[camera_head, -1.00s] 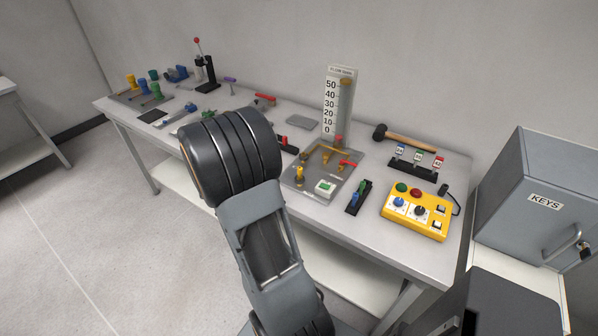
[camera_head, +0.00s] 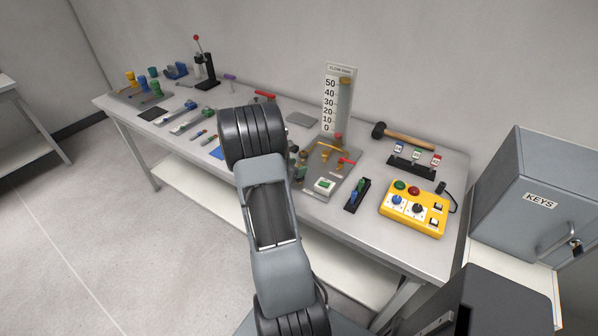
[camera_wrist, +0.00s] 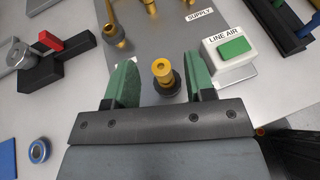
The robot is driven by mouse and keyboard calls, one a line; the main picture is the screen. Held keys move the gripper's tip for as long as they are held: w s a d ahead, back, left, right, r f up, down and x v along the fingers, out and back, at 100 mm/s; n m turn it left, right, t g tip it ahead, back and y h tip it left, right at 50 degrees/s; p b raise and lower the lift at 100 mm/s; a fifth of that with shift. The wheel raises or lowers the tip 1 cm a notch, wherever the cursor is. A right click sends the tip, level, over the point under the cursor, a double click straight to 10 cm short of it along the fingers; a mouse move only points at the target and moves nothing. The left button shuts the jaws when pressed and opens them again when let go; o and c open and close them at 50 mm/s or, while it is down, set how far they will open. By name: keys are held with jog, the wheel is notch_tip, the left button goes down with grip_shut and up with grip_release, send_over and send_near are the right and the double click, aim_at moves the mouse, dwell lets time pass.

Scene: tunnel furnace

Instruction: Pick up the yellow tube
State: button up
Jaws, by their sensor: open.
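A yellow tube-like piece (camera_head: 131,79) stands at the far left end of the bench, beside blue and green ones. In the wrist view, a short brass-yellow cylindrical fitting (camera_wrist: 163,71) with a dark base stands upright on the panel. I cannot tell from the pictures which of these is the yellow tube. My gripper (camera_wrist: 160,62) is open, with its green-padded fingers to the left and right of the brass-yellow fitting, and nothing is held. Whether the fingers have come down level with it is unclear.
A white LINE AIR box (camera_wrist: 228,48) with a green button stands close to the right finger. A red-handled black clamp (camera_wrist: 47,55) is at the left. A gauge board (camera_head: 338,100) stands at the back, and a yellow control box (camera_head: 413,210) sits at the right.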

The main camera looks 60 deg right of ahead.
jog(key=shift+x, duration=1.7)
jog(key=shift+c, duration=0.2)
grip_shut()
